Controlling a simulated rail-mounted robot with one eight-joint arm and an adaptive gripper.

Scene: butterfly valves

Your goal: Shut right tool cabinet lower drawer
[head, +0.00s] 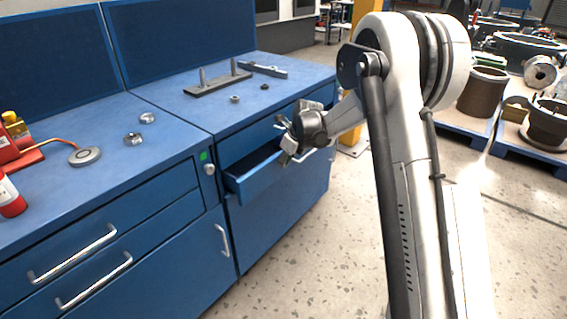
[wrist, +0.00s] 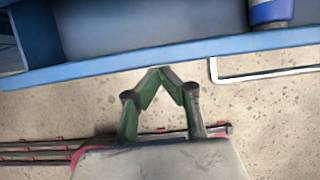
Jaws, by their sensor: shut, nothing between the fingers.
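The right tool cabinet (head: 275,211) is blue and stands right of another blue cabinet. Its lower drawer (head: 252,180) is pulled partly out in the head view. In the wrist view the drawer's front edge (wrist: 200,54) runs across the top, with its handle (wrist: 262,74) at the right. My gripper (head: 287,156) is at the drawer's front in the head view, partly hidden by my own wrist. In the wrist view my gripper (wrist: 158,72) has its fingertips together, empty, close to the drawer front edge; I cannot tell whether they touch it.
A blue and white cylinder (wrist: 268,12) is inside the drawer. The left cabinet (head: 150,222) has shut drawers with silver handles. A grey fixture with pegs (head: 217,84) and small metal parts lie on the worktops. Speckled floor (head: 345,235) is open before the right cabinet. Pallets with valve parts stand at the right.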

